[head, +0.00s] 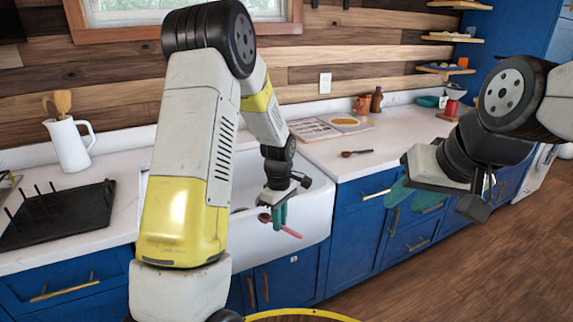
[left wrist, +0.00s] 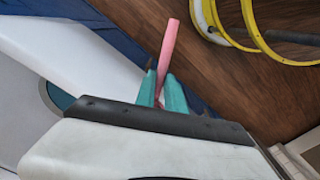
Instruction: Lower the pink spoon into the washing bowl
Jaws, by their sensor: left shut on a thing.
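My left gripper (head: 279,216) is shut on the pink spoon (head: 291,232), over the front rim of the white sink (head: 310,222). The spoon lies across the fingers, its reddish-brown head (head: 264,218) to the left and its pink handle to the lower right. In the left wrist view the pink handle (left wrist: 168,45) sticks out past the teal fingertips (left wrist: 160,85). A round grey-rimmed shape with a teal middle (left wrist: 60,97) shows partly there; I cannot tell if it is the washing bowl. My arm hides much of the sink. My right gripper (head: 415,196) is open and empty at right.
A black drying rack (head: 60,215) and a white jug (head: 70,146) with wooden utensils stand on the left counter. An open book (head: 330,127), a dark wooden spoon (head: 356,153) and an orange mug (head: 361,105) are on the right counter. Blue cabinets are below.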

